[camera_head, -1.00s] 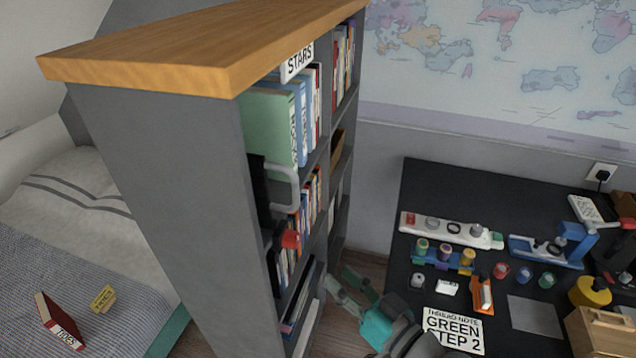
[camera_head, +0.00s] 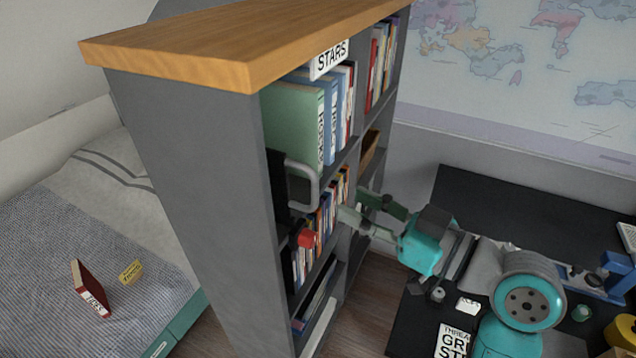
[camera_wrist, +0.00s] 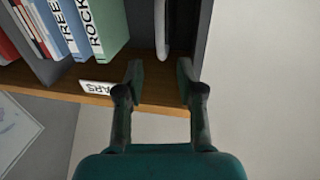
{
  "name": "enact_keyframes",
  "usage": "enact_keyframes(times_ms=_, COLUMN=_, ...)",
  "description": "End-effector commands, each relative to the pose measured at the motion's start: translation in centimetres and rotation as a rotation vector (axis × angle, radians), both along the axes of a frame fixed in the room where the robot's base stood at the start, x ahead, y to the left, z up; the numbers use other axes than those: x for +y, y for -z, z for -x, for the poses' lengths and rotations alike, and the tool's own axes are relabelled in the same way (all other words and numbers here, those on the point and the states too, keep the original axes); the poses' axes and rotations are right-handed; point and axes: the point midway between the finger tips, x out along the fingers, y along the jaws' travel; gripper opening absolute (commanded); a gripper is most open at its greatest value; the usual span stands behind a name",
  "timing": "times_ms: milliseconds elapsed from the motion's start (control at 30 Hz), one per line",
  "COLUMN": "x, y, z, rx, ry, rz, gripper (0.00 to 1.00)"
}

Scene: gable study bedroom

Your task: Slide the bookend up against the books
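The bookend, a black plate (camera_head: 278,190) with a pale grey looped frame (camera_head: 304,184), stands upright in the upper left compartment of the bookcase. A gap separates it from the green ROCKS book (camera_head: 297,122), which stands beside blue books (camera_head: 333,100). In the wrist view the bookend's pale edge (camera_wrist: 161,28) lies beyond and between my fingertips, with the ROCKS book (camera_wrist: 101,25) to its left. My gripper (camera_head: 352,203) is open and empty in front of the bookcase; it also shows in the wrist view (camera_wrist: 161,78). No contact with the bookend is visible.
The bookcase side wall (camera_head: 195,190) stands close beside the bookend. A STARS label (camera_head: 329,60) sits at the top edge. A red object (camera_head: 306,238) is below. A black desk (camera_head: 500,190) with several items stands at right; a bed (camera_head: 60,240) is at left.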

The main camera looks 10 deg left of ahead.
Motion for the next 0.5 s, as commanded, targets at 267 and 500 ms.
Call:
enact_keyframes(times_ms=267, x=4.3, y=0.0, z=-2.5, rx=0.001, ry=-0.003, rz=-0.001, gripper=0.38)
enact_keyframes(times_ms=500, x=6.8, y=0.0, z=-4.0, rx=0.000, ry=-0.001, rz=-0.001, gripper=0.38)
